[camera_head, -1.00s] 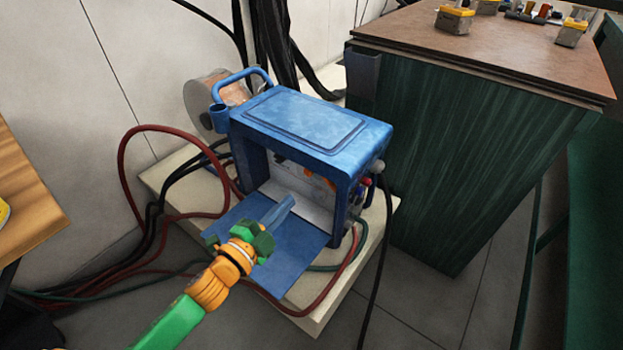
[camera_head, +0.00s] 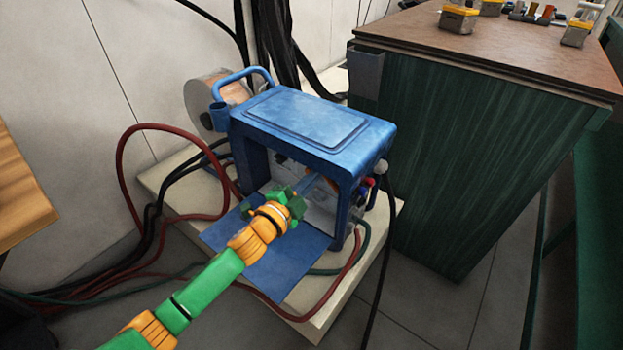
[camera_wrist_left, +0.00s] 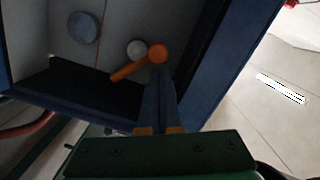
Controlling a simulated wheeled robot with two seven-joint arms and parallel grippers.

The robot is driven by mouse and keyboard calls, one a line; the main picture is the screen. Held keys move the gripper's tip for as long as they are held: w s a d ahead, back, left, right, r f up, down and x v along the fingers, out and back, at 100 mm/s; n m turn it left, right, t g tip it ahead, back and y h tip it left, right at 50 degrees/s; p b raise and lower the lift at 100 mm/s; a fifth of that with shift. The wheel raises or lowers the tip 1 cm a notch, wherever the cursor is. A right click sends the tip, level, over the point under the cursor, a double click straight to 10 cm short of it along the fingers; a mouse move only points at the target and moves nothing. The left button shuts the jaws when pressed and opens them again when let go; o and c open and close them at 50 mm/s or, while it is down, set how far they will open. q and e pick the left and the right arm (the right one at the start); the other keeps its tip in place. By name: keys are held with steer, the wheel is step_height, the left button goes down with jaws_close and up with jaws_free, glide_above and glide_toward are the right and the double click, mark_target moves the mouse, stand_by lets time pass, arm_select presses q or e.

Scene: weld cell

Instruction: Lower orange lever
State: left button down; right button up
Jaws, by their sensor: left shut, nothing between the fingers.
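The orange lever (camera_wrist_left: 140,62) shows in the left wrist view inside the blue welding machine, with a round orange hub at its right end and its arm slanting down to the left. In the head view the blue machine (camera_head: 310,118) stands with its front flap (camera_head: 265,262) folded down, and the lever is mostly hidden behind my gripper. My left gripper (camera_head: 310,183) reaches into the machine's opening. Its fingers (camera_wrist_left: 158,100) are shut and empty, their tips just below the hub in the wrist view; I cannot tell whether they touch it. My right gripper is not in view.
The machine's side walls and top frame the opening closely around my left gripper. Red hose (camera_head: 122,165) and dark cables lie left. A green workbench (camera_head: 470,150) stands right.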

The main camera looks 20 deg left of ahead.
arm_select(q)
steer(key=shift+a, duration=0.1)
steer(key=shift+w+a+f+n+p, duration=0.1)
steer(key=shift+a+f+n+p, duration=0.15)
steer(key=shift+n, duration=0.35)
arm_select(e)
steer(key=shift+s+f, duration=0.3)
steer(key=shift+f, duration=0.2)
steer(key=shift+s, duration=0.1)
arm_select(q)
steer(key=shift+w+a+f+n+g+h+p, duration=0.15)
steer(key=shift+a+f+n, duration=0.35)
steer(key=shift+n, duration=0.55)
steer(key=shift+w+a+f+n+g+h+p, duration=0.15)
steer(key=shift+a+f+n+p, duration=0.1)
steer(key=shift+f+n, duration=0.65)
steer(key=shift+w+a+f+n+g+p, duration=0.15)
steer(key=shift+a+f+n, duration=0.3)
steer(key=shift+n, duration=0.7)
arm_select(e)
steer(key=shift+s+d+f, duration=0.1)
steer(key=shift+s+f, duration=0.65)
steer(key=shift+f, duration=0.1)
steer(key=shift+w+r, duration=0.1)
